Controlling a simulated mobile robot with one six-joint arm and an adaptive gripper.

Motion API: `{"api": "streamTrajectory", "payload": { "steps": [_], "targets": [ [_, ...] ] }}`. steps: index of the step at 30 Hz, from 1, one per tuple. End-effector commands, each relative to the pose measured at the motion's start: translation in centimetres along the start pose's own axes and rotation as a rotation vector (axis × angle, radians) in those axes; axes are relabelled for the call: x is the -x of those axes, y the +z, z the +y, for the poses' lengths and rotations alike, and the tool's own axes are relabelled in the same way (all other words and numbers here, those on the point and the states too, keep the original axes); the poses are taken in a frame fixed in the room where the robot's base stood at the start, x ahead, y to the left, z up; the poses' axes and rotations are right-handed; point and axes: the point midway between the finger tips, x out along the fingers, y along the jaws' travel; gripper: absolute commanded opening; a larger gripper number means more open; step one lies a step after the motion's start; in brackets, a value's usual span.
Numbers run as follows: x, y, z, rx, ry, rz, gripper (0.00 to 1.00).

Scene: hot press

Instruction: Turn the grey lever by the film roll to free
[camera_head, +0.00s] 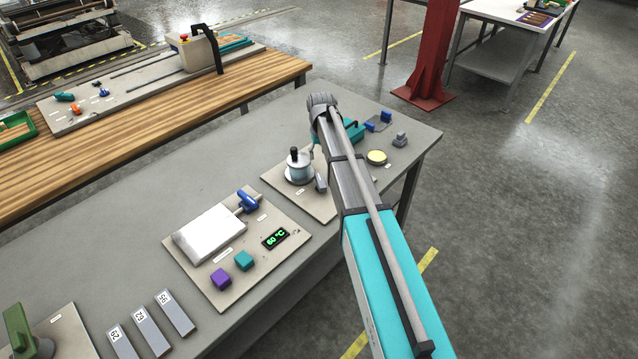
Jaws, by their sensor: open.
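The film roll (299,166), a pale cylinder with a black knob on top, stands upright on a beige plate in the middle of the table. A small grey lever (321,183) sits at its right, close to my arm. My arm reaches in from the lower right and bends at its far end above the plate. My gripper (313,140) is open; only a little of it shows, just behind and to the right of the roll. My forearm hides most of it, and I see no contact with the lever.
A press plate (212,233) with a blue lever (248,201), a green display (275,239), and purple and teal blocks lies left of the roll. A wooden bench (150,115) stands behind.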

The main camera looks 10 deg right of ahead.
Motion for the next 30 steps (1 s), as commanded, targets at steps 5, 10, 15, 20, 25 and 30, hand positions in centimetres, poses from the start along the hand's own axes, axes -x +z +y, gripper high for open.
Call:
{"api": "streamTrajectory", "payload": {
  "steps": [5, 10, 15, 20, 25, 30],
  "targets": [
    [-1.7, 0.0, 0.0, 0.000, 0.000, 0.000, 0.70],
    [-3.0, 0.0, -0.1, 0.001, 0.000, 0.000, 0.70],
    [-4.3, 0.0, -0.1, 0.001, 0.000, 0.000, 0.70],
    [-5.5, 0.0, -0.1, 0.001, 0.000, 0.000, 0.70],
    [-6.8, 0.0, -0.1, 0.002, 0.000, 0.000, 0.70],
    [-8.1, 0.0, -0.1, 0.002, 0.000, 0.000, 0.70]
  ]
}}
